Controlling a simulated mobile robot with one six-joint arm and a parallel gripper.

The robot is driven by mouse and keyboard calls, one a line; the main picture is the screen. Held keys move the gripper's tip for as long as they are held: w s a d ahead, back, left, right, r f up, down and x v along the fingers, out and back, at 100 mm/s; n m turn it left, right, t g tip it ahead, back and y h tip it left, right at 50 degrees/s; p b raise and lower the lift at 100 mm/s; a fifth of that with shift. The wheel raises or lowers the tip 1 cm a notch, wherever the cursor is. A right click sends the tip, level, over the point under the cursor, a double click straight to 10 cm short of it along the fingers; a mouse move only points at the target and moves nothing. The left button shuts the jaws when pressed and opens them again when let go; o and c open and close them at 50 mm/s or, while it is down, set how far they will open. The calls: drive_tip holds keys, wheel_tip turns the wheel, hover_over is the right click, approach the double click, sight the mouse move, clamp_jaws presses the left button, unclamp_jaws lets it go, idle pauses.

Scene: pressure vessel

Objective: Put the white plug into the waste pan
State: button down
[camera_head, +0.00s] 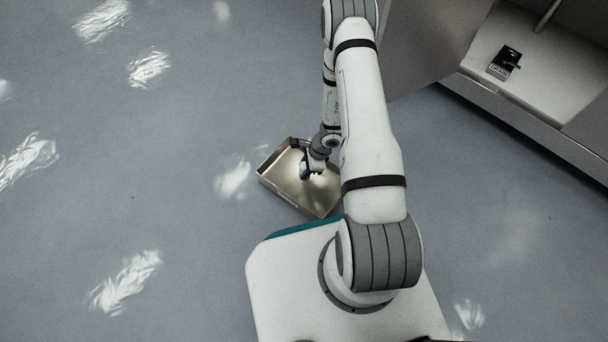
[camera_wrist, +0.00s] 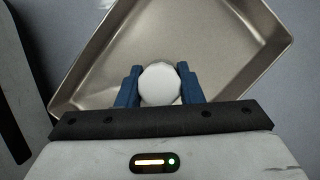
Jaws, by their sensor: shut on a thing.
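The white plug (camera_wrist: 160,84) shows in the wrist view as a round white piece between the two blue fingers of my gripper (camera_wrist: 159,90). My gripper is shut on it. The waste pan (camera_wrist: 215,45) is a shallow tan metal tray, and it fills most of the wrist view behind the plug. In the head view the pan (camera_head: 281,179) sits on the floor in front of my base, and my gripper (camera_head: 306,174) is over its inside. The plug cannot be made out in the head view. The height of the plug above the pan floor is hard to tell.
At the upper right of the head view stands a grey cabinet (camera_head: 540,75) with an open lower space. A small black box with a label (camera_head: 504,62) lies in it. The floor (camera_head: 100,200) left of the pan is clear, with bright light patches.

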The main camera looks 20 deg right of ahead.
wheel_tip(320, 180, down, 3)
drive_tip(key=shift+f+b, duration=0.15)
drive_tip(key=shift+b, duration=0.55)
drive_tip(key=c, duration=0.9)
unclamp_jaws()
